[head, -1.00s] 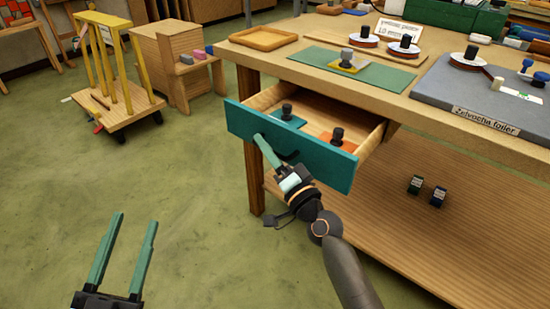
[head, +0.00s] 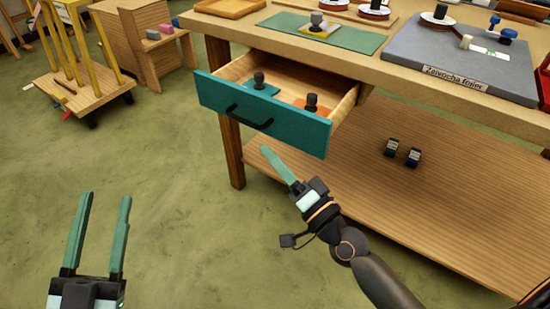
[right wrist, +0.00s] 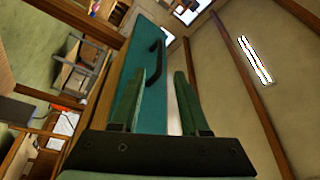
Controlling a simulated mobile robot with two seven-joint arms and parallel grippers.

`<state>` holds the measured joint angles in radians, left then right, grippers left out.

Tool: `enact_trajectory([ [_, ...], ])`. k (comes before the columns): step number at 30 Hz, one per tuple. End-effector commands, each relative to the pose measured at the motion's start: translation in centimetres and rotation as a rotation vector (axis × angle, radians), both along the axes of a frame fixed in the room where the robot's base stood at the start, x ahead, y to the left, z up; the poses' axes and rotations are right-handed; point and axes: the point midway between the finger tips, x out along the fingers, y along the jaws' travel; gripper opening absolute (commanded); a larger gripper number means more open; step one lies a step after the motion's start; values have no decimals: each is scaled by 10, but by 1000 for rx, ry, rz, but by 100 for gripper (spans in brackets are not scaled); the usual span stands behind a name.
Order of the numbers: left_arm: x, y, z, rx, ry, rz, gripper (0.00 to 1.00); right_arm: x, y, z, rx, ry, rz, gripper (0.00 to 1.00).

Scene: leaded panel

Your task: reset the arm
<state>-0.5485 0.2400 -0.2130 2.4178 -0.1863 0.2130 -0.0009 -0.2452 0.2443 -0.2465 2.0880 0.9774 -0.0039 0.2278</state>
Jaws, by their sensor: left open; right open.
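My right gripper (head: 279,164) is open and empty, in front of and below the open teal-fronted drawer (head: 220,100) in the head view. It is apart from the drawer's black handle (head: 249,116). In the right wrist view, the open fingers of my right gripper (right wrist: 167,80) show with the teal drawer front (right wrist: 130,85) and its handle (right wrist: 153,65) beyond them. My left gripper (head: 103,198) is open and empty over the green floor at the lower left.
The drawer holds a teal piece (head: 262,88) and an orange piece (head: 309,106), each with a black knob. The workbench (head: 360,61) has a lower shelf (head: 340,185) with two small items. A wooden cart (head: 88,95) stands at the left. Floor between is clear.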

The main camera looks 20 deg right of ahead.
Motion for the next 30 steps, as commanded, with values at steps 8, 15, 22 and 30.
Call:
enact_trajectory([
  [8, 1, 0, -1, 5, 1, -2, 50, 0, 0, 0, 0, 0, 0, 45],
  [15, 2, 0, -3, 9, 6, -2, 50, -10, -3, 7, -117, -62, -45, 45],
  [22, 2, 0, -3, 7, 6, -1, 50, -48, -9, 40, -546, -305, -202, 45],
  [30, 2, 0, -3, 6, 6, 0, 50, -92, -1, 79, -989, -577, -353, 45],
])
